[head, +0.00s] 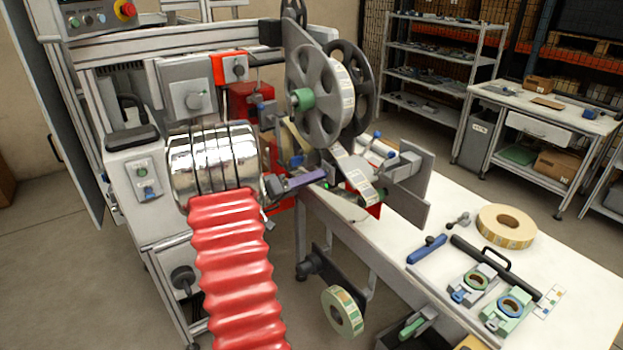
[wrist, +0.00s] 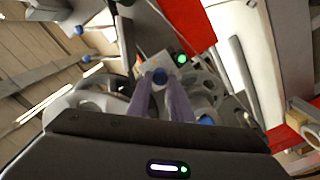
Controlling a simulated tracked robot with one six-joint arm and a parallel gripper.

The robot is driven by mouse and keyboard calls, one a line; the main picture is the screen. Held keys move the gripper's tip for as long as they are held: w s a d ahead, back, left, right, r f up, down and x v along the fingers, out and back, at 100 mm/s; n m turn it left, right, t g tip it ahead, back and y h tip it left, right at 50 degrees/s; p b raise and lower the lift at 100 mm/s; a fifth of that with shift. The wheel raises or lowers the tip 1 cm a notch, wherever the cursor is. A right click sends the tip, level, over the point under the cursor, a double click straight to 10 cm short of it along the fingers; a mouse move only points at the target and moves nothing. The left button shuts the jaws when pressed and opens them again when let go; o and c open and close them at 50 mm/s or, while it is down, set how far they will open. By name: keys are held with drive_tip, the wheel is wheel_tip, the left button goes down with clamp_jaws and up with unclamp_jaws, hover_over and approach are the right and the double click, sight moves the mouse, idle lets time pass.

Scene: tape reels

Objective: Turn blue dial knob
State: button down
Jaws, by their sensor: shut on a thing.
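My gripper (head: 322,175) reaches right from my red-sleeved arm to the labelling machine, its purple fingers at the machine's lower front below the large reel. In the head view I cannot make out the gripped knob. Other blue knobs (head: 390,154) show further right on the machine.
A large grey reel (head: 318,95) with a green hub stands just above my gripper. A white table (head: 410,235) at right carries a tape roll (head: 506,226) and green-and-blue fixtures (head: 508,308). Another roll (head: 342,311) hangs below. The floor at left is clear.

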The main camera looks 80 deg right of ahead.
drive_tip(key=shift+s+a+f, duration=0.1)
drive_tip(key=shift+f, duration=0.2)
drive_tip(key=c, duration=2)
unclamp_jaws()
drive_tip(key=shift+c, duration=0.2)
drive_tip(key=o, duration=0.5)
drive_tip(key=shift+r, duration=0.2)
drive_tip(key=shift+c, duration=0.2)
drive_tip(key=v, duration=1.4)
